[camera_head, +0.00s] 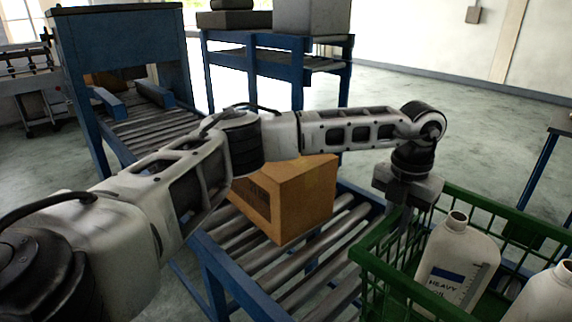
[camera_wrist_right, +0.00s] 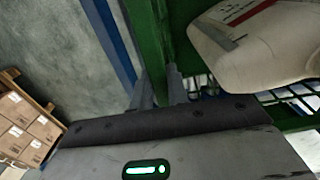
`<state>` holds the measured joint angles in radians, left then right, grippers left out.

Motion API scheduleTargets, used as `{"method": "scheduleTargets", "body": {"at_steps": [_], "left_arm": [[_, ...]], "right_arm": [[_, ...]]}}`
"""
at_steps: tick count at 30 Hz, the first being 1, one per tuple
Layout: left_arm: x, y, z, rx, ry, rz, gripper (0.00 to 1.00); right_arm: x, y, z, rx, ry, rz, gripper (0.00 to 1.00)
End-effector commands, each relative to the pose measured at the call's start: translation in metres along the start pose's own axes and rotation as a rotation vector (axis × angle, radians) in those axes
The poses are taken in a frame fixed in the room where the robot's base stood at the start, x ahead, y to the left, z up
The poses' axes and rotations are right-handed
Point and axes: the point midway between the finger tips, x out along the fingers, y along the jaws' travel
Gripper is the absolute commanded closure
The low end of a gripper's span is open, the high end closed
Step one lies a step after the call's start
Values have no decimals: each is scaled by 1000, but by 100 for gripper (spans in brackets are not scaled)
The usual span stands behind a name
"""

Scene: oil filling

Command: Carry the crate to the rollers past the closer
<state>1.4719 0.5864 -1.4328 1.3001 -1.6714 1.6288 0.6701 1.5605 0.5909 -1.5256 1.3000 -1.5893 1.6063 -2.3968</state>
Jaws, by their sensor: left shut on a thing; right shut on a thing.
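The green crate (camera_head: 375,284) is at the right of the head view, with white oil bottles (camera_head: 456,262) standing in it. My left gripper (camera_head: 402,222) points down at the crate's left rim and is shut on it. In the right wrist view the crate's green wall (camera_wrist_right: 150,40) runs up from the fingers of my right gripper (camera_wrist_right: 162,90), which is shut on it. A bottle (camera_wrist_right: 255,45) shows inside the crate there. My right gripper is outside the head view. The blue-framed closer (camera_head: 120,45) stands at the back left, with rollers (camera_head: 150,130) running under it.
A roller conveyor (camera_head: 290,265) lies left of the crate, with a cardboard box (camera_head: 290,200) on it, partly behind my left arm. A blue table (camera_head: 290,45) holds grey boxes at the back. Stacked cartons (camera_wrist_right: 25,120) show in the right wrist view. Open floor lies behind the crate.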

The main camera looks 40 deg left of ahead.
Motion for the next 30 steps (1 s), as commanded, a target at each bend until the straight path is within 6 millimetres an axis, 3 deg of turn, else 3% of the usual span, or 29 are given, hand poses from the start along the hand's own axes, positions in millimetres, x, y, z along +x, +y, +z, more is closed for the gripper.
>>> {"method": "scheduleTargets", "body": {"at_steps": [8, 26, 27, 29, 30], "left_arm": [[9, 2, 1, -5, -2, 3, 100], [49, 2, 1, -4, -2, 3, 100], [50, 2, 0, -5, 0, 4, 81], [47, 2, 0, -4, 0, 4, 64], [47, 2, 0, -4, 1, 3, 62]], "right_arm": [[9, 2, -1, 5, 2, 3, 100], [49, 2, -1, 5, 2, 3, 100], [50, 3, 0, 5, 0, 4, 81], [47, 2, 0, 5, 0, 4, 64], [47, 2, 0, 5, 0, 4, 62]]}}
